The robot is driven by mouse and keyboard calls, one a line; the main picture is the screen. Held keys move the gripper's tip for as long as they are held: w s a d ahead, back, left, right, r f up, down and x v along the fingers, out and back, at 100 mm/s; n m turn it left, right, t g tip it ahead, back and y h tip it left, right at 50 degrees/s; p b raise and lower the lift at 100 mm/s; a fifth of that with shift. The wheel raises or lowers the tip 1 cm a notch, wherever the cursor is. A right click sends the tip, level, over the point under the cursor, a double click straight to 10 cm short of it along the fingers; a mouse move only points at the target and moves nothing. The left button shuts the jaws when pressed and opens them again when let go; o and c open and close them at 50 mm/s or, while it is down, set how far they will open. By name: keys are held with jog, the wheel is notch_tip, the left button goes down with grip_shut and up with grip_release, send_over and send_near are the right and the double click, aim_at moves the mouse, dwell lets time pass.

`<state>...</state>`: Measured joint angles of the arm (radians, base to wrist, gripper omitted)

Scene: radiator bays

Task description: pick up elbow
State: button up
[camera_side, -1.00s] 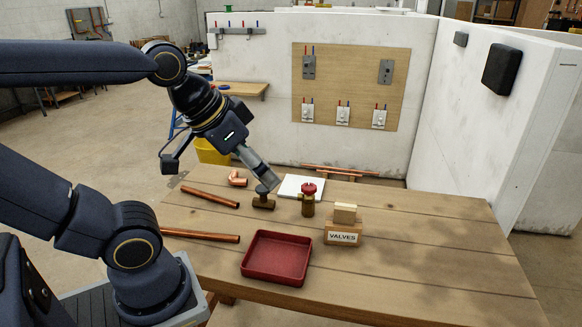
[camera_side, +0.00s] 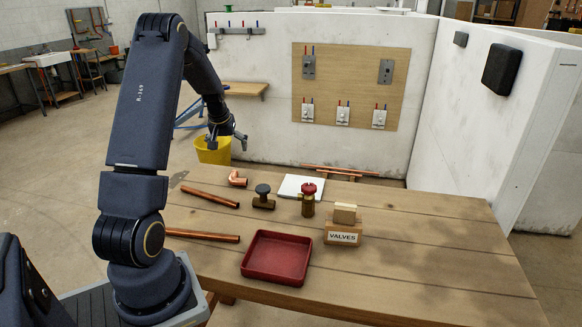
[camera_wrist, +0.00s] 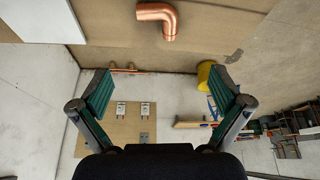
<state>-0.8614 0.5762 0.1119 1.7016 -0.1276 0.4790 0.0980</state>
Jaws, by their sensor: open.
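The copper elbow (camera_side: 237,179) lies on the wooden table (camera_side: 400,250) near its far left edge, between the copper pipes and the white sheet. In the wrist view the elbow (camera_wrist: 160,17) is at the top middle, beyond the fingertips. My gripper (camera_side: 228,140) is above and behind the elbow in the side view, apart from it. Its two fingers are spread wide and empty in the wrist view (camera_wrist: 166,88).
A black-capped valve (camera_side: 263,198), a red-handled valve (camera_side: 308,200) and a white sheet (camera_side: 297,187) are right of the elbow. Two copper pipes (camera_side: 210,198) lie in front. A red tray (camera_side: 276,258) and VALVES block (camera_side: 343,232) stand nearer. A yellow bucket (camera_side: 210,152) stands behind.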

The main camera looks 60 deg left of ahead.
send_over(237, 176)
jog(key=s+d, duration=0.1)
notch_tip(237, 176, down, 10)
jog(key=shift+d, duration=0.1)
jog(key=shift+d+x, duration=0.15)
jog(key=shift+x, duration=1.2)
jog(key=shift+d+x, duration=0.15)
jog(key=shift+x, duration=1.25)
jog(key=shift+s+f, duration=0.1)
jog(key=shift+c, duration=0.4)
jog(key=c, duration=1)
